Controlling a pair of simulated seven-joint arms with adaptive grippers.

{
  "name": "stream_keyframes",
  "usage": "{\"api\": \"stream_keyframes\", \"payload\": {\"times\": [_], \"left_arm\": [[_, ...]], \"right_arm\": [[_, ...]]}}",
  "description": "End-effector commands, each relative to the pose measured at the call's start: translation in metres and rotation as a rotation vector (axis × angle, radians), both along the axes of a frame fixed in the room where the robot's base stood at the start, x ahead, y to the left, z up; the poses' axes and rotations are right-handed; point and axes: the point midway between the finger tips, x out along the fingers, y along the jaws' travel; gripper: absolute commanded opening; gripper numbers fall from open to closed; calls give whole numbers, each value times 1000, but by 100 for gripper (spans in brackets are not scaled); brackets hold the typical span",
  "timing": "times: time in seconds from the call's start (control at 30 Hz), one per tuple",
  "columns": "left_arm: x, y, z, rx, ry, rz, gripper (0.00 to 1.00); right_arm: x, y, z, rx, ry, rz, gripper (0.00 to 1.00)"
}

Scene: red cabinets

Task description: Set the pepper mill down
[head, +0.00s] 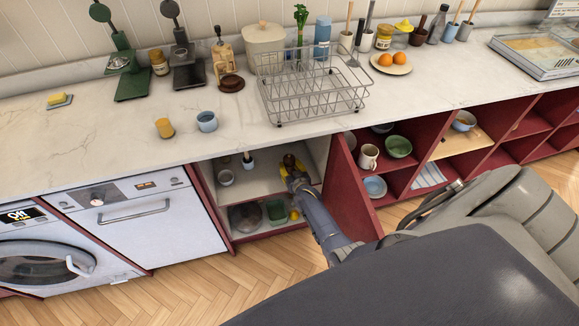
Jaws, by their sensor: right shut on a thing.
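The pepper mill (289,160) shows as a small dark brown rounded top inside the open red cabinet, over its upper shelf. My right gripper (292,168) reaches into the cabinet from the lower right and is shut on the mill. The gripper hides the mill's lower part, so I cannot tell whether its base touches the shelf (255,186). My left gripper is not in view.
The shelf also holds a small bowl (226,178) and a dark-handled pot (248,163) left of the mill. The open red cabinet door (350,200) stands right of my forearm. A wire dish rack (312,90) sits on the counter above.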

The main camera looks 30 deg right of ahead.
Motion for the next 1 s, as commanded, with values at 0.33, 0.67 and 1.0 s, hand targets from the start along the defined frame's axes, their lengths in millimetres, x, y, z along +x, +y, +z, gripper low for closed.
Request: {"api": "stream_keyframes", "payload": {"times": [0.33,0.67,1.0], "left_arm": [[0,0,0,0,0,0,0],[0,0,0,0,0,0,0],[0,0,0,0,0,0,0]], "right_arm": [[0,0,-3,0,0,0,62],[0,0,-1,-1,0,0,62],[-32,8,10,-1,0,0,62]]}}
